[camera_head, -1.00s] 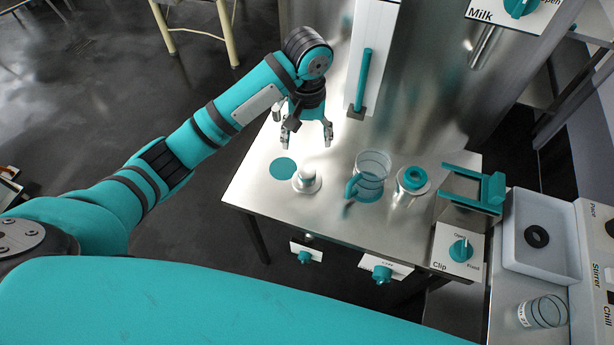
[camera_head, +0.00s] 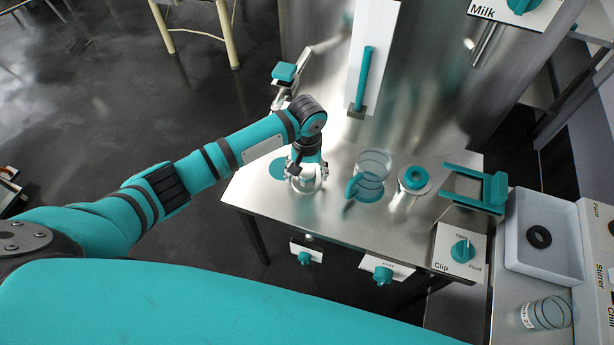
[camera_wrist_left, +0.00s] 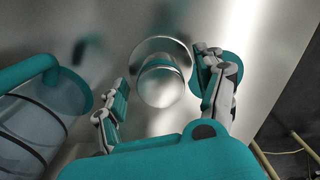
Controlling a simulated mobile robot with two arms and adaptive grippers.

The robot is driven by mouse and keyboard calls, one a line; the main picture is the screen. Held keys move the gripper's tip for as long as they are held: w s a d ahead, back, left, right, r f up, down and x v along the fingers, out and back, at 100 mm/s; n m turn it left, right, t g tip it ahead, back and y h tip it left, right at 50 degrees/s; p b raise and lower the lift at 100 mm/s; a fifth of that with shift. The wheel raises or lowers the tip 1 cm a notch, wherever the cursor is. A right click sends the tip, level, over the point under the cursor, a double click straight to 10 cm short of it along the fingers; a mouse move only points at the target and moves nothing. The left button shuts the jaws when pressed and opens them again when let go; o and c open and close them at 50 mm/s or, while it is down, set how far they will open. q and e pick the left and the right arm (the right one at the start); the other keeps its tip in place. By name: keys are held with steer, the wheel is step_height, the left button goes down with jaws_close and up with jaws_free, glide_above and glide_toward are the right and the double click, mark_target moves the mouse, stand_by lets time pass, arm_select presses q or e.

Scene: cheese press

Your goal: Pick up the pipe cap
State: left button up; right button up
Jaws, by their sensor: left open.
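The pipe cap (camera_head: 305,185) is a shiny metal piece with a round flange, standing on the steel table. In the head view it is partly covered by my left gripper (camera_head: 307,173), which is right over it. In the left wrist view the rounded top of the pipe cap (camera_wrist_left: 160,84) lies between the two fingers of my left gripper (camera_wrist_left: 163,72), with its flange showing behind. The fingers are open, one on each side, and a gap shows at the left finger. My right gripper is not in view.
A glass jug (camera_head: 373,170) with a teal handle stands right of the cap, close to my left finger in the wrist view. Farther right are a metal piece with a teal ring (camera_head: 414,178) and a teal clamp (camera_head: 475,190). A teal disc lies just left of the cap.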

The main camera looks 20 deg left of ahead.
arm_select(q)
steer(key=shift+f, duration=0.45)
steer(key=shift+c, duration=0.2)
steer(key=c, duration=1.4)
steer(key=shift+r, duration=0.1)
jaws_close()
